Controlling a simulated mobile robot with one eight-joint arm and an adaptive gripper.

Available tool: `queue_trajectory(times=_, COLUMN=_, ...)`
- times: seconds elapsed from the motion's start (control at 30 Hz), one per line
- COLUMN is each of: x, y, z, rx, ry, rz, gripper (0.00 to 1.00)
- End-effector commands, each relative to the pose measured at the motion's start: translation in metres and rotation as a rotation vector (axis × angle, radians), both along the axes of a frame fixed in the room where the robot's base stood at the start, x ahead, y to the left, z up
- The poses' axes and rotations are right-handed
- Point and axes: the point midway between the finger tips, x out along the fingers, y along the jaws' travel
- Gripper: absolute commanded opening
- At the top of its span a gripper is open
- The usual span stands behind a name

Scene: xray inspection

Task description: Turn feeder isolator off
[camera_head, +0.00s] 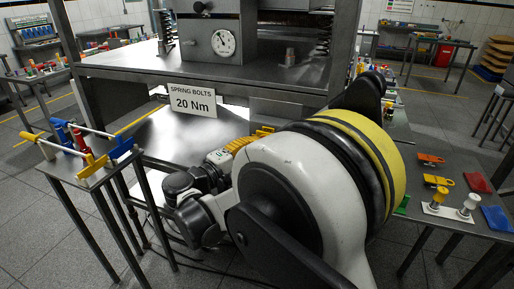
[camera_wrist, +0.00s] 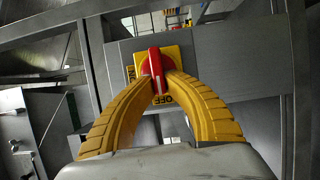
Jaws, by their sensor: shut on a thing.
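In the wrist view the feeder isolator is a red rotary handle (camera_wrist: 154,60) with a white stripe, on a yellow plate (camera_wrist: 172,50) fixed to a grey panel. The handle stands close to upright in the picture. In the head view my gripper (camera_head: 258,135) reaches under the bench beside the sign, and the isolator is hidden.
A steel bench (camera_head: 290,75) with a dial gauge (camera_head: 223,43) stands above my gripper. A "SPRING BOLTS 20 Nm" sign (camera_head: 193,100) hangs at its edge. A small stand (camera_head: 85,172) with coloured clamps is at left; a side table with tags (camera_head: 437,181) is at right.

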Motion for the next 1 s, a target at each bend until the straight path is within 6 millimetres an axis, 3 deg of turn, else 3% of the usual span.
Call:
queue_trajectory(times=0.1, x=0.0, y=-0.002, z=-0.001, rx=0.001, ry=0.001, rz=-0.005, gripper=0.0)
queue_trajectory(times=0.13, x=0.0, y=-0.002, z=-0.001, rx=0.001, ry=0.001, rz=-0.005, gripper=0.16)
queue_trajectory(times=0.2, x=0.0, y=-0.002, z=0.0, rx=0.001, ry=0.001, rz=-0.005, gripper=0.36)
queue_trajectory(times=0.63, x=-0.007, y=0.007, z=0.0, rx=0.001, ry=-0.001, rz=0.001, gripper=0.36)
queue_trajectory(times=1.0, x=-0.065, y=0.06, z=-0.001, rx=0.001, ry=-0.001, rz=0.002, gripper=0.36)
